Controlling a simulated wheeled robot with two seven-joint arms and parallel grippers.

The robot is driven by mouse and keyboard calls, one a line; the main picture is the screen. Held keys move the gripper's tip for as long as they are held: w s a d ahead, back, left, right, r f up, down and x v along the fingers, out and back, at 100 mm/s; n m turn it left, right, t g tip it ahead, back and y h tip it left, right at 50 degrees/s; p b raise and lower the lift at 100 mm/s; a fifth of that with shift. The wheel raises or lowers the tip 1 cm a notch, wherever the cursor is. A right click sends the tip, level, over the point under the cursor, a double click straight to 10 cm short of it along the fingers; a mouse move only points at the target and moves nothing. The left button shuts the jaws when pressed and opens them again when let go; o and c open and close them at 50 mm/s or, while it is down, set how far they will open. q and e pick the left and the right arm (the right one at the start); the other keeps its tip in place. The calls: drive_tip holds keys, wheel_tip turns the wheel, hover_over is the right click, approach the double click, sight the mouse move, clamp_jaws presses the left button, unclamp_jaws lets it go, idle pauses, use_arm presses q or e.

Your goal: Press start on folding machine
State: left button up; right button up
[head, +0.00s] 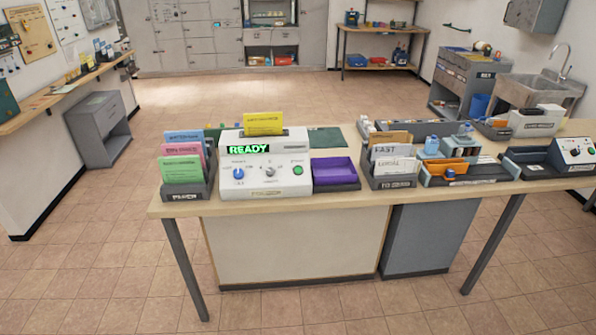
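The folding machine (263,177) is a white box near the left end of the wooden table. Its green display (249,149) reads "READY". Its front has a blue knob (238,174) at left, a grey selector knob (269,171) in the middle and a green button (298,170) at right. A yellow sheet (263,124) stands in the top of the machine. A purple-lined tray (335,171) sits against its right side and looks empty. Neither of my grippers shows in the head view.
The table (290,208) stands ahead with open floor (100,280) before it. A rack of coloured cards (185,190) is left of the machine. Another card rack (392,181) and an orange-filled tray (470,172) are to the right. A sink (540,88) stands at the back right.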

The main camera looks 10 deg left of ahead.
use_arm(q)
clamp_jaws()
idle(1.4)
